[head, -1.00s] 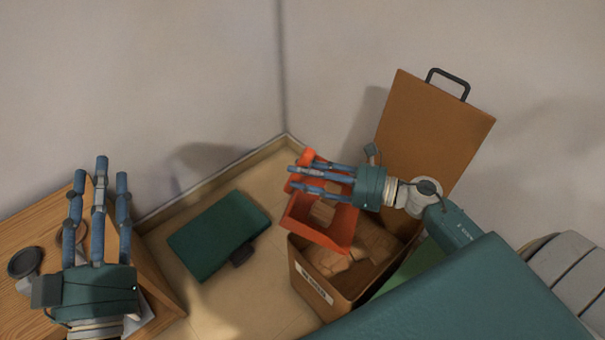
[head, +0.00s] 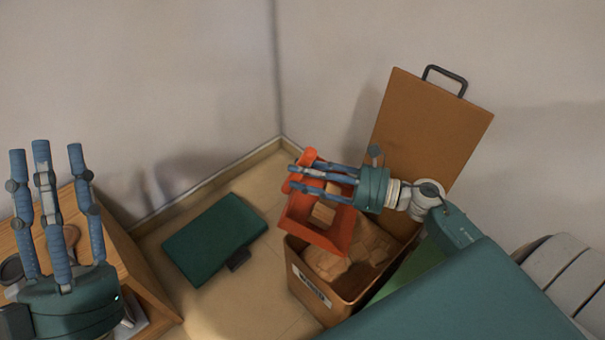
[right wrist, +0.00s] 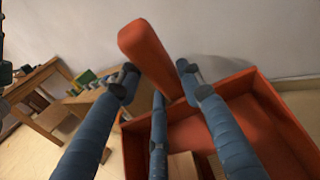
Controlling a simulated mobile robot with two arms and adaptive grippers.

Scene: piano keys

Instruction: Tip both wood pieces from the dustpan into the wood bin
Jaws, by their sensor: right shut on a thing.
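The orange-red dustpan (head: 343,235) hangs over the wood bin (head: 321,304), an open brown box with a label, and its lower edge overlaps the bin opening in the head view. My right gripper (head: 296,180) is shut on the dustpan's handle (right wrist: 150,55). Two wood pieces sit inside the dustpan: one lower piece (head: 323,213) and one partly hidden behind my fingers (head: 333,189). In the right wrist view the dustpan (right wrist: 200,138) lies beyond my fingers, with wood at the bottom edge. My left gripper (head: 46,150) is open and empty, with its fingers up.
Several wood blocks (head: 368,243) lie in the bin. A brown lid or board with a black handle (head: 428,130) stands upright behind it. A dark green flat case (head: 215,240) lies on the floor to the left. A wooden table (head: 135,280) is beside my left gripper.

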